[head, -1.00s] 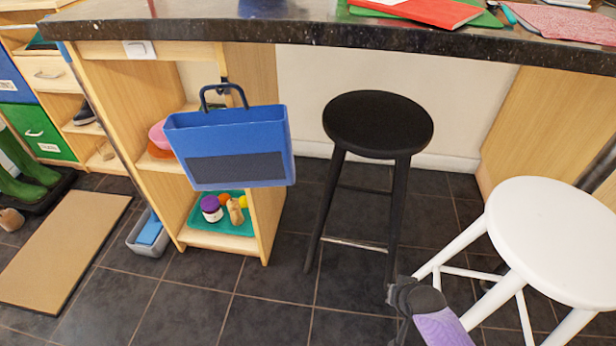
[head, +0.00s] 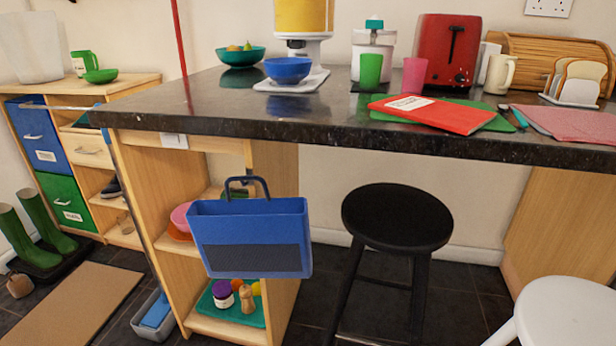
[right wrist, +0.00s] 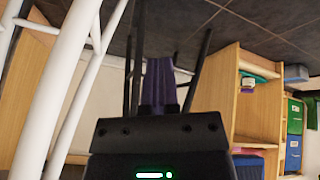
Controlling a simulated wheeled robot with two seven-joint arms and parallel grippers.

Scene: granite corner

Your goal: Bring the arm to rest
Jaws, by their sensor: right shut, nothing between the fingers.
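My right gripper (right wrist: 159,64) shows in the right wrist view, its purple fingers together with nothing between them. Behind it in that view are dark floor tiles, thin dark stool legs and pale stool legs, close by at the left. Neither of my arms shows in the head view now. My left gripper is in no frame.
A black stool (head: 397,217) and a white stool (head: 566,312) stand before the granite counter (head: 330,125). A blue bag (head: 249,222) hangs at the shelf unit's end. A red folder (head: 435,112) and toaster (head: 447,50) sit on the counter. A mat (head: 75,305) lies left.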

